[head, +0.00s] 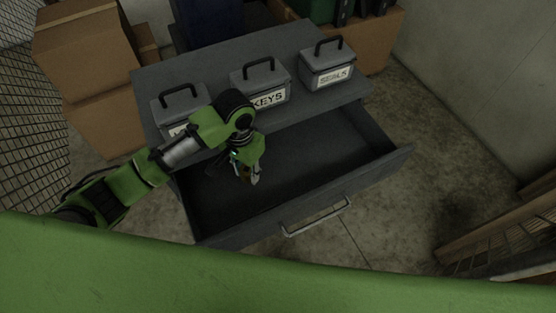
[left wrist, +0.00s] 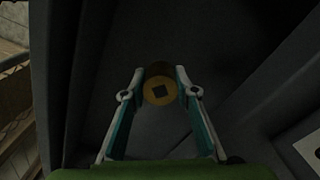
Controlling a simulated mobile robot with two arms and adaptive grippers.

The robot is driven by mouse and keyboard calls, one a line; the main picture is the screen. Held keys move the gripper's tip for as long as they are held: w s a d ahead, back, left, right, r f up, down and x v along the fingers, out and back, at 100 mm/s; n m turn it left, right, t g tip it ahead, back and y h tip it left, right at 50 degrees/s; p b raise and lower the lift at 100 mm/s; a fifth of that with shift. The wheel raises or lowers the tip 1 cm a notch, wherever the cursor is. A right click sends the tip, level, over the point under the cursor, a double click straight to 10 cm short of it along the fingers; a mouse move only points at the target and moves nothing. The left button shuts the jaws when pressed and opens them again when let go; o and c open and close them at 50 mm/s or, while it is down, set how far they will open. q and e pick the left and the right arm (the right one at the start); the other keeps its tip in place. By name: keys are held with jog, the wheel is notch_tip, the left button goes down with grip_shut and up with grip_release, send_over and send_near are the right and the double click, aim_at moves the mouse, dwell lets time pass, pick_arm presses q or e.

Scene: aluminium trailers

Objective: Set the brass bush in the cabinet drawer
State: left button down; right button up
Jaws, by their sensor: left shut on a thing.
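In the head view my left gripper (head: 248,178) points down over the left part of the open cabinet drawer (head: 318,208); the bush is mostly hidden there by the fingers. The drawer is dark grey, pulled out, with a metal handle on its front. I cannot tell whether the bush touches the drawer floor. My right gripper is not in view.
On the grey cabinet (head: 217,72) stand three lidded grey boxes: a KEYS box (head: 260,86), a SEALS box (head: 328,65) and one partly behind my arm (head: 180,106). Cardboard boxes (head: 88,45) stand at the left. The drawer's right part is clear.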

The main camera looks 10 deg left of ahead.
aim_at(252, 191)
pick_arm(q)
jog(key=shift+w+d+f, duration=0.15)
jog(key=shift+w+f, duration=0.1)
jog(key=shift+w, duration=0.05)
notch_tip(252, 191, down, 10)
jog(key=shift+r, duration=0.2)
jog(key=shift+f, duration=0.15)
jog(key=c, duration=1.6)
grip_release()
notch_tip(252, 191, up, 12)
jog(key=shift+r, duration=0.2)
